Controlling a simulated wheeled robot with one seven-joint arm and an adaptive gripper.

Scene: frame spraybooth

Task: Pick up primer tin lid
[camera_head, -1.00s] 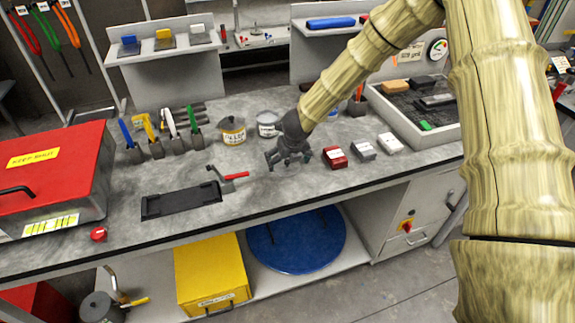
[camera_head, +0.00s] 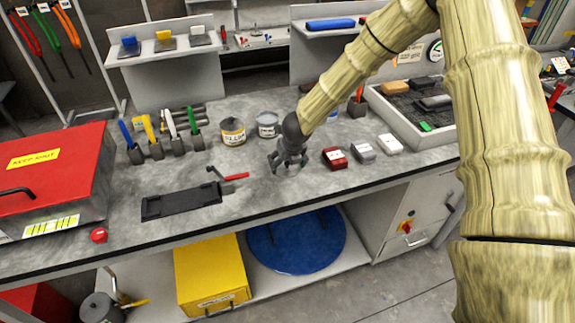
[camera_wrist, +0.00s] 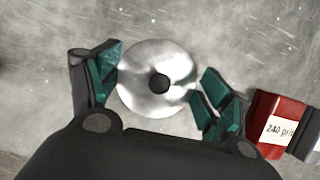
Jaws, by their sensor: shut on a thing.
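The primer tin lid (camera_wrist: 140,88) is a round, shiny metal disc with a dark knob at its centre, in the middle of the wrist view. My gripper (camera_wrist: 160,84) has one green-padded finger on each side of the disc and is shut on its rim. In the head view my gripper (camera_head: 288,162) points down close over the grey bench top, left of the red block. There the lid is mostly hidden by the fingers, and I cannot tell if it touches the bench.
A red 240 grit block (camera_head: 334,158) stands just right of my gripper, with a grey block (camera_head: 363,152) and a white block (camera_head: 390,144) beyond. Behind are a filler tin (camera_head: 232,132) and an open grey tin (camera_head: 267,124).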

